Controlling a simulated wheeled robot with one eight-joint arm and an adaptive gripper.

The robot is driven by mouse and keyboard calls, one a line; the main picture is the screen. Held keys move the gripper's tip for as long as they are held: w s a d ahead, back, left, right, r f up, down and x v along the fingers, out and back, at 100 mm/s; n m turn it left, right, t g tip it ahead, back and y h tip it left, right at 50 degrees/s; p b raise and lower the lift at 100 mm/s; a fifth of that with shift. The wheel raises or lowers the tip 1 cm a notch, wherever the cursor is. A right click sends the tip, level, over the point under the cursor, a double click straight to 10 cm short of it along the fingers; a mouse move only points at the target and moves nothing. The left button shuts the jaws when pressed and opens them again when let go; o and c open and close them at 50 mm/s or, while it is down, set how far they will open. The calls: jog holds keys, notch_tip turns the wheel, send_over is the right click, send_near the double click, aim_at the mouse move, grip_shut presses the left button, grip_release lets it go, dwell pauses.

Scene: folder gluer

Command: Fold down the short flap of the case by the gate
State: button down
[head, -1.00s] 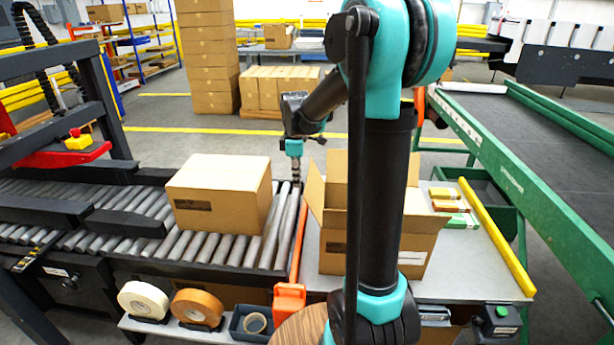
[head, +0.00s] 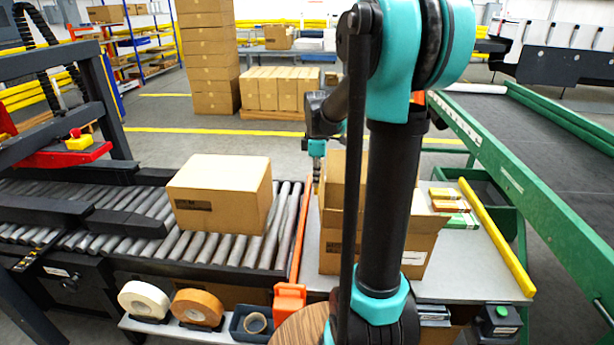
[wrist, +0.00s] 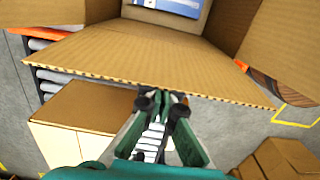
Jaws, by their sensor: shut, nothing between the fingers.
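The open case (head: 400,248) is a brown carton on the grey table, partly hidden behind my arm. Its short flap by the gate is hard to make out in the head view; in the wrist view the flap (wrist: 150,62) spans the picture as a wide board. The gate (head: 298,235) is an orange bar between rollers and table. My gripper (head: 317,182) is at the case's gate side, pointing down. In the wrist view its shut, empty fingertips (wrist: 162,98) are at the flap's free edge; contact is unclear. Part of the case's inside (wrist: 170,8) shows beyond the flap.
A closed carton (head: 220,195) sits on the rollers left of the gate. Small boxes (head: 450,205) and a yellow bar (head: 495,238) lie right of the case. Tape rolls (head: 143,302) and an orange holder (head: 289,300) are at the front.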

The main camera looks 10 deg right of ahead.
jog(key=shift+s+d+f, duration=0.25)
jog(key=shift+d+f, duration=0.05)
jog(key=shift+d, duration=0.35)
jog(key=shift+s+d, duration=0.2)
jog(key=shift+d, duration=0.5)
jog(key=shift+s+d, duration=0.15)
jog(key=shift+d, duration=0.5)
